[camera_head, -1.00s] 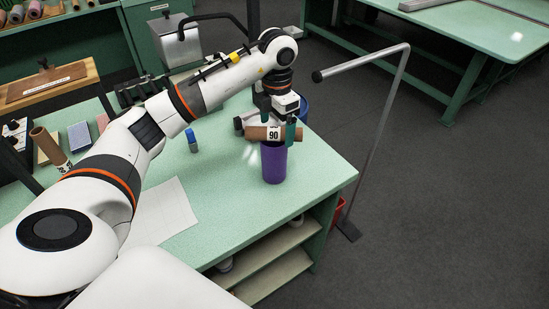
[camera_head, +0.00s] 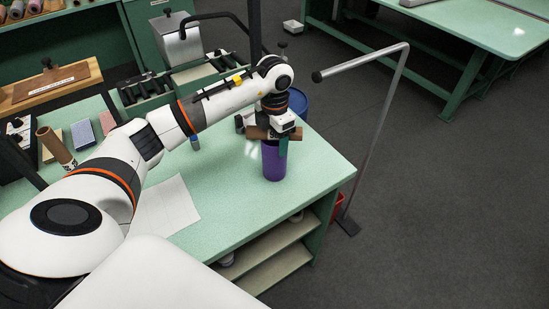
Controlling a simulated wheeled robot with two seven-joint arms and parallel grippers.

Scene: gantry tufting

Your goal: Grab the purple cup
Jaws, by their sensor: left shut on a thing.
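The purple cup (camera_head: 273,164) stands upright near the right end of the green table (camera_head: 225,215). My left gripper (camera_head: 278,145) is at the cup's upper part, pointing down, and is shut on it; a teal finger overlaps the cup's upper right side. A brown cardboard tube (camera_head: 256,133) lies level across the cup's top, partly covered by the gripper. The cup's rim and the far finger's contact are hidden. My right gripper is not in view.
A blue container (camera_head: 299,103) is behind the gripper. A bent metal pole (camera_head: 379,123) stands right of the table. A white sheet (camera_head: 172,207) lies left of the cup. Another cardboard tube (camera_head: 55,147) leans at far left. Open floor lies to the right.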

